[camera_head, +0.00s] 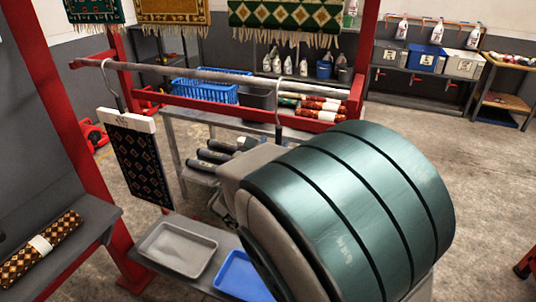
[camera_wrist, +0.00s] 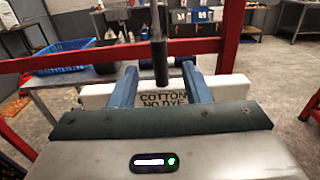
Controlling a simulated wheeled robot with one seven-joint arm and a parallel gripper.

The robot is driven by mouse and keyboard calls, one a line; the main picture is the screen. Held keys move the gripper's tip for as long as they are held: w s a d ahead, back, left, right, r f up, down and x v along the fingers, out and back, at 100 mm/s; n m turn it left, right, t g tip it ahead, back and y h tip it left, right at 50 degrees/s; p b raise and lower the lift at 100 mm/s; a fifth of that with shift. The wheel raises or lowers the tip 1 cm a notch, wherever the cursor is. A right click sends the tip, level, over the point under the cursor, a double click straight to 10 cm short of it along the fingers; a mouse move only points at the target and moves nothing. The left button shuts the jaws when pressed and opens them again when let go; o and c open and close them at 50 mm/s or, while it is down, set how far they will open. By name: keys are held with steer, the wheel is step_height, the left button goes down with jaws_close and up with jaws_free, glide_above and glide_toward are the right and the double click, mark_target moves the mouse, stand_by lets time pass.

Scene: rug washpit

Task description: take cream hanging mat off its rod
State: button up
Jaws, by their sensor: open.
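In the wrist view, a white header bar (camera_wrist: 233,88) labelled "COTTON NO DYE" lies just ahead of my gripper (camera_wrist: 159,67). A dark hook stem (camera_wrist: 161,65) rises from behind its middle. My blue fingers are apart, one on each side of the stem and label, with nothing visibly clamped; whether they touch the bar I cannot tell. The mat's cloth below is hidden. In the head view, the grey rod (camera_head: 215,74) runs across, and a hook (camera_head: 278,100) hangs from its right part. My large green-grey arm hides what hangs below it.
A dark patterned mat (camera_head: 139,160) with a white header hangs from the rod's left end. Red frame posts (camera_head: 60,115) flank the rod. A blue basket (camera_head: 205,90) stands behind. A grey tray (camera_head: 178,249) and blue tray (camera_head: 240,277) lie below.

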mark_target(277, 137)
steer(key=shift+b+x, duration=0.6)
steer(key=shift+x, duration=1.85)
jaws_close()
steer(key=shift+r, duration=0.15)
steer(key=shift+r+p, duration=1.9)
steer(key=shift+r, duration=0.2)
